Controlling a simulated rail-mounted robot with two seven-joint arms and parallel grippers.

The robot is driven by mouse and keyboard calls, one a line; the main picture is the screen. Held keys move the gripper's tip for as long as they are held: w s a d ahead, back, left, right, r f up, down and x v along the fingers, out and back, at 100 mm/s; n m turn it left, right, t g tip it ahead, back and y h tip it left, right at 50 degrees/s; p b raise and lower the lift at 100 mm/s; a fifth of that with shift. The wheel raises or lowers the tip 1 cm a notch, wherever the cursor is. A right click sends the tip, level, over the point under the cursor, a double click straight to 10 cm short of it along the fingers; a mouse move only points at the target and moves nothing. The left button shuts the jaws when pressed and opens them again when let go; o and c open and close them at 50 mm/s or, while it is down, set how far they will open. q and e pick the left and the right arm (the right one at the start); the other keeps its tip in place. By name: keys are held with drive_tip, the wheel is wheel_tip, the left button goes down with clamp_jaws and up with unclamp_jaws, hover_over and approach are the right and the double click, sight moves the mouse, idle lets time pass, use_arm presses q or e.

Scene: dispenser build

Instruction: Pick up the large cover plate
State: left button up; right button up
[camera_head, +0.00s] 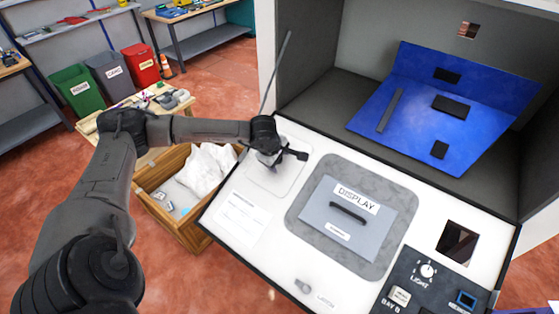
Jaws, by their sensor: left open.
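A blue-grey plate (325,215) with a black handle and a "DISPLAY" label lies on a darker grey rounded mat on the white panel. It looks like the large cover plate, though no label says so. My left gripper (286,156) is open above a pale rounded pad (266,181) at the panel's upper left. It is up and left of the plate, apart from its handle. The gripper partly hides the pad and whatever is on it. My right gripper is not in view.
A blue folded panel (466,130) with black fittings lies inside the open grey housing (400,30). A control box (430,290) with a knob is at lower right. A wooden crate (190,232) with white bags and a small cluttered table (88,125) stand left.

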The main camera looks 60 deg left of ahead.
use_arm(q)
drive_tip(key=shift+c, duration=0.2)
drive_tip(key=c, duration=1)
drive_tip(key=shift+c, duration=0.3)
drive_tip(key=shift+r, duration=0.1)
drive_tip(key=shift+r+b, duration=0.45)
drive_tip(key=shift+r, duration=0.15)
wheel_tip(320, 180, up, 2)
drive_tip(key=shift+r+b, duration=0.2)
drive_tip(key=shift+b, duration=0.45)
drive_tip(key=w+d+r+b, duration=0.1)
drive_tip(key=w+d+r, duration=0.1)
drive_tip(key=d, duration=0.3)
drive_tip(key=w+d+r+b, duration=0.1)
drive_tip(key=w+d+r, duration=0.1)
drive_tip(key=d+r, duration=0.3)
drive_tip(key=shift+w+d, duration=0.25)
drive_tip(key=shift+d, duration=0.1)
drive_tip(key=shift+r, duration=0.1)
